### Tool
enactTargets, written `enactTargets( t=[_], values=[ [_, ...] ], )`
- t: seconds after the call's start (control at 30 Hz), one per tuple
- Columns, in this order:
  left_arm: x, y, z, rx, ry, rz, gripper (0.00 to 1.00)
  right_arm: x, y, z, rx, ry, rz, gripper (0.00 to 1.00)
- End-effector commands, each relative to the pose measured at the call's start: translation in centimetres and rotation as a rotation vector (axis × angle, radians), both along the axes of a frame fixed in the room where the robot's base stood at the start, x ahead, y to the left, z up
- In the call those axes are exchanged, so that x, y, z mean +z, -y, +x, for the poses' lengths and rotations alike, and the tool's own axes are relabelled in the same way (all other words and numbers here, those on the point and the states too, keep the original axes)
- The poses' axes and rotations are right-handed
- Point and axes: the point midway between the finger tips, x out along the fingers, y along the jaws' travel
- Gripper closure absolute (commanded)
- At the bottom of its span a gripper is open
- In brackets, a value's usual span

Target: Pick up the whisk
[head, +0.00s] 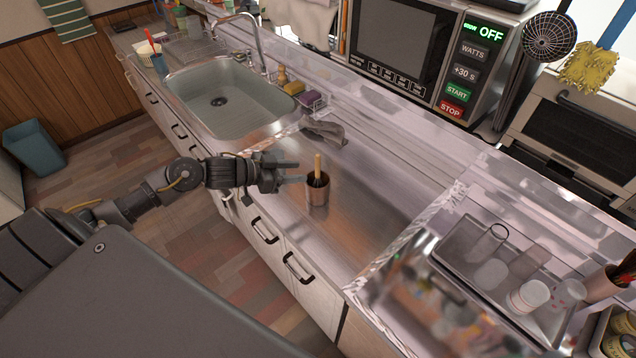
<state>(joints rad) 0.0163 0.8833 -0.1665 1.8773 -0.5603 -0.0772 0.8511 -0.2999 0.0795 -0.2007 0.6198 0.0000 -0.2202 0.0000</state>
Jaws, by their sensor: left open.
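A metal cup (318,192) stands upright on the steel counter. A utensil with a light wooden handle (317,164) and a dark lower part stands in it, handle up; it looks like the whisk, but its lower end is hidden in the cup. My left gripper (299,172) comes in from the left over the counter. Its fingers are open and empty, pointing right toward the utensil just above the cup's rim. A small gap seems to lie between the fingertips and the utensil; contact cannot be told for certain. My right gripper is out of view.
A sink (222,100) with a faucet (240,28) lies behind my left gripper. A grey cloth (326,132) lies near the back edge. A microwave (400,45) stands behind. A tray (462,246) with several glasses is at right. Counter right of the cup is clear.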

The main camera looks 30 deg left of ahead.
Motion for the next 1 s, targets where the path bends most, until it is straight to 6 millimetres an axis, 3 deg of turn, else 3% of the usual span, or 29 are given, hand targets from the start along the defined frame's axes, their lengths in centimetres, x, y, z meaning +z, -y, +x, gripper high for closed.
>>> enactTargets(
  t=[0.2, 0.5, 0.8, 1.0],
  values=[
    [-1.0, 1.9, 2.6, 0.001, 0.002, -0.002, 0.60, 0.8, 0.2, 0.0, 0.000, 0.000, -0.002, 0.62],
    [-1.5, 2.6, 3.5, 0.001, 0.002, 0.000, 0.60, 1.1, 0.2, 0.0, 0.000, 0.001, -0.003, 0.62],
    [-2.8, 4.6, 6.8, 0.001, 0.002, 0.000, 0.60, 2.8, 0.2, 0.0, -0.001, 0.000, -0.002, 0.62],
    [-3.3, 5.1, 7.5, 0.000, 0.003, 0.003, 0.60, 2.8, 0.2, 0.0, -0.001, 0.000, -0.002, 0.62]
  ],
)
